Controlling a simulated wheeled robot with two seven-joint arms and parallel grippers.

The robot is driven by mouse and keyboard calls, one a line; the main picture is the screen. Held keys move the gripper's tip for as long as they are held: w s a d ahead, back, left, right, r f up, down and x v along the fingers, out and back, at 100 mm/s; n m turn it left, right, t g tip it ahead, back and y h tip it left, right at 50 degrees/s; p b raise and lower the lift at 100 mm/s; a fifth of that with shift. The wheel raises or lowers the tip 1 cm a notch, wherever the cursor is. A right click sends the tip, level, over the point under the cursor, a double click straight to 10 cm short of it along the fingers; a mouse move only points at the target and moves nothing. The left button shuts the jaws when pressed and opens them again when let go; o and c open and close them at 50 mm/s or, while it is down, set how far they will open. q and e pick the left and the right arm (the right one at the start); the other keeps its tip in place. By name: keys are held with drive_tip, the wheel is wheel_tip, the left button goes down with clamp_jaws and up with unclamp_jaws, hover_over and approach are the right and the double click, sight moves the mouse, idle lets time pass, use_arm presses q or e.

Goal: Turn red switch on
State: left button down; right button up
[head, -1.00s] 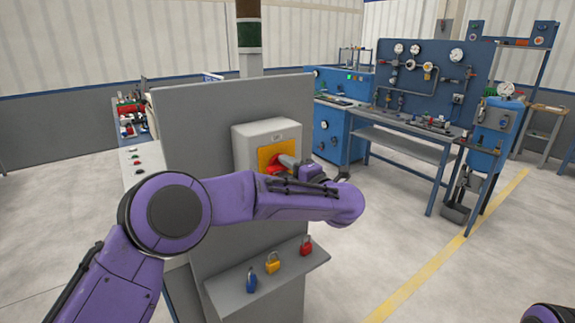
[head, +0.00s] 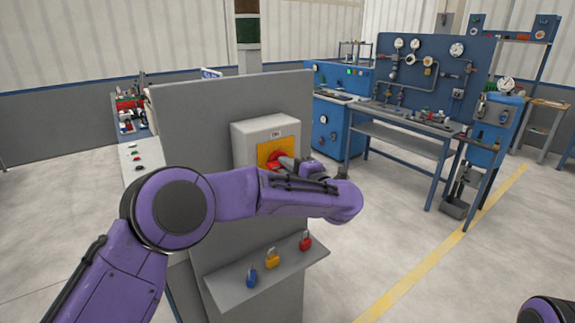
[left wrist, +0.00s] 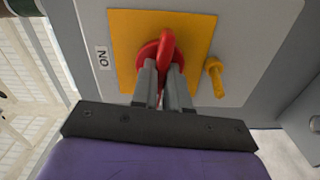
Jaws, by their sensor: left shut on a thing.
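The red switch (head: 274,155) sits on a yellow plate (head: 263,148) on a light grey box (head: 247,134). In the left wrist view, the red handle (left wrist: 166,45) rises between my fingers, across the yellow plate (left wrist: 195,30). An ON label (head: 276,134) is above the plate in the head view and at its left side in the wrist view (left wrist: 102,57). My left gripper (left wrist: 163,75) is shut on the red handle. In the head view, my left gripper (head: 284,162) is partly hidden by my forearm. My right gripper is out of frame.
The box is on a grey panel (head: 200,120). A shelf below holds a blue padlock (head: 251,278), a yellow padlock (head: 272,258) and a red padlock (head: 305,241). A yellow peg (left wrist: 215,78) is right of the handle. A blue workbench (head: 400,130) stands at the right.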

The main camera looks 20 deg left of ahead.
use_arm(q)
drive_tip(key=m+p, duration=0.1)
drive_tip(key=m, duration=0.1)
drive_tip(key=m+p, duration=0.1)
drive_tip(key=m, duration=0.1)
drive_tip(key=m+p, duration=0.2)
drive_tip(key=shift+r, duration=0.25)
drive_tip(key=m+p, duration=0.3)
drive_tip(key=m, duration=0.3)
drive_tip(key=shift+p, duration=0.3)
drive_tip(key=shift+f+m+p, duration=0.1)
drive_tip(key=shift+m+p, duration=0.4)
drive_tip(key=shift+m, duration=1.7)
drive_tip(key=c, duration=1.2)
unclamp_jaws()
drive_tip(key=shift+c, duration=0.2)
drive_tip(key=shift+o, duration=0.6)
drive_tip(key=shift+f, duration=0.1)
